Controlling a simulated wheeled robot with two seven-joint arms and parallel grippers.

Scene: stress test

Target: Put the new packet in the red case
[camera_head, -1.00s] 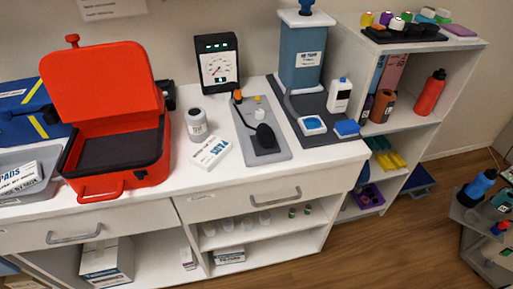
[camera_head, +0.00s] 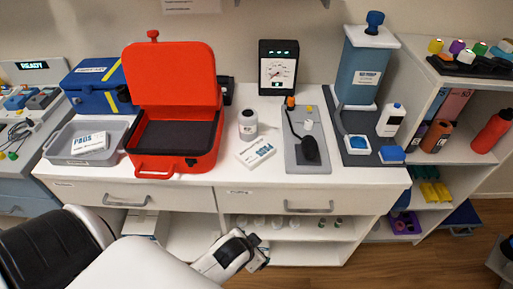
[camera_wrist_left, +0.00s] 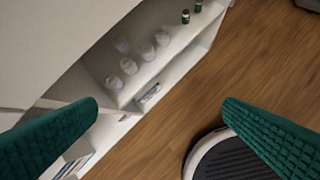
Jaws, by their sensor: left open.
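The red case (camera_head: 150,165) stands open on the white counter, lid up at the back. Its dark interior (camera_head: 178,135) looks empty. One white packet marked PADS (camera_head: 256,152) lies flat on the counter, right of the case. Another packet marked PADS (camera_head: 90,142) lies in a grey tray (camera_head: 60,153) left of the case. I cannot tell from the labels which is new. My left gripper (camera_wrist_left: 160,108) is open and empty, its green fingers wide apart. In the head view its arm crosses the bottom, with the hand in front of the lower shelves, below both packets. My right gripper is out of view.
A grey tray with a black item (camera_head: 310,150) lies right of the loose packet. A blue case (camera_head: 95,85) is behind the grey tray. Drawer handles (camera_head: 309,209) stick out from the counter front.

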